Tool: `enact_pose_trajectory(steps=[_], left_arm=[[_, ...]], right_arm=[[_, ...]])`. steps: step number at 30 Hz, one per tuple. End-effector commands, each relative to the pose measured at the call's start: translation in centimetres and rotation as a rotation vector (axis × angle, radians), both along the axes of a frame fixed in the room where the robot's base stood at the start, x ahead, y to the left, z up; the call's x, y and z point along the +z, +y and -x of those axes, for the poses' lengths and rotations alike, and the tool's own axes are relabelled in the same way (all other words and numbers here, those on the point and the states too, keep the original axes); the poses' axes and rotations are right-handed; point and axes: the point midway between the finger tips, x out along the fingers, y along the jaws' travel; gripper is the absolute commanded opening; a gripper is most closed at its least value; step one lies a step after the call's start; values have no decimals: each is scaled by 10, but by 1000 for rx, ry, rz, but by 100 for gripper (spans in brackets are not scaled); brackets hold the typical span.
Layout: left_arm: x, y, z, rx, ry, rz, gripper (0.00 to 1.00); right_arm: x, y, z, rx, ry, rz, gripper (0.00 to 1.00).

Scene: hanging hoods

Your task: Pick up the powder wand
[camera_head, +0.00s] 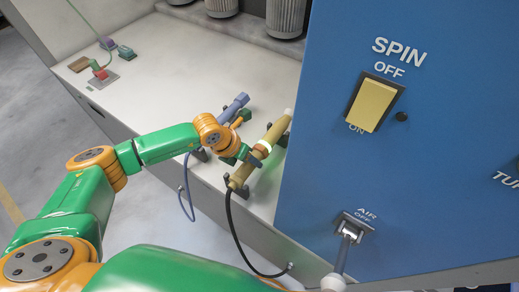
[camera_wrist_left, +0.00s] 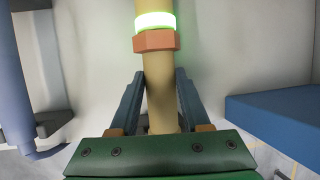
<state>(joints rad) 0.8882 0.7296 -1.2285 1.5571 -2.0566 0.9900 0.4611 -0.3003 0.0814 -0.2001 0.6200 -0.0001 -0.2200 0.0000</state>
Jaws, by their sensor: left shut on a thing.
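The tan wand (camera_head: 275,132), which I take for the powder wand, has a glowing ring and an orange collar, with a black hose from its lower end. It lies slanted along its dark holders beside the blue panel. I cannot tell whether it is clear of them. My left gripper (camera_head: 247,156) is shut on the wand's middle. In the left wrist view the wand (camera_wrist_left: 160,90) runs between the two fingers of the gripper (camera_wrist_left: 160,100), below the collar and the glowing ring. My right gripper is not in view.
A blue wand (camera_head: 234,106) with a blue hose lies just left. A blue panel (camera_head: 420,150) with a yellow SPIN switch (camera_head: 371,104) and an AIR lever (camera_head: 349,232) stands close at right. Grey cylinders (camera_head: 286,18) hang at the back. The white bench (camera_head: 165,80) is mostly clear.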

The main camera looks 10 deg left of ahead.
Motion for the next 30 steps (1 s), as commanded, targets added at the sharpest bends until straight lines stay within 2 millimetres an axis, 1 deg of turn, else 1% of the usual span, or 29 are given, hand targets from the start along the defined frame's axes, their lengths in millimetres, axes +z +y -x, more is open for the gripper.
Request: enact_pose_trajectory(steps=[5,8,11,15,17,18,22,24,27,30], left_arm=[[11,0,-1,0,-3,2,0],[30,0,-1,-2,-6,1,0],[50,7,16,-3,-7,-2,0],[89,20,48,-1,-9,-4,0],[93,27,68,2,-6,-5,0],[99,32,79,4,-6,-6,0],[115,42,109,3,-4,-6,0],[122,46,119,3,-3,-3,0],[129,48,128,1,-2,-2,0],[138,49,131,1,-1,-1,0]], right_arm=[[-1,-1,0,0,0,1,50],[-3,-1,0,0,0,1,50],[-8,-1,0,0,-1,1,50],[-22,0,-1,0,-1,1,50],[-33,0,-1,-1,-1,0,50],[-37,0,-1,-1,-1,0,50],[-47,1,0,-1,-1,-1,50],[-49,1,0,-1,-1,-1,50],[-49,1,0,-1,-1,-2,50],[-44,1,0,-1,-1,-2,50]])
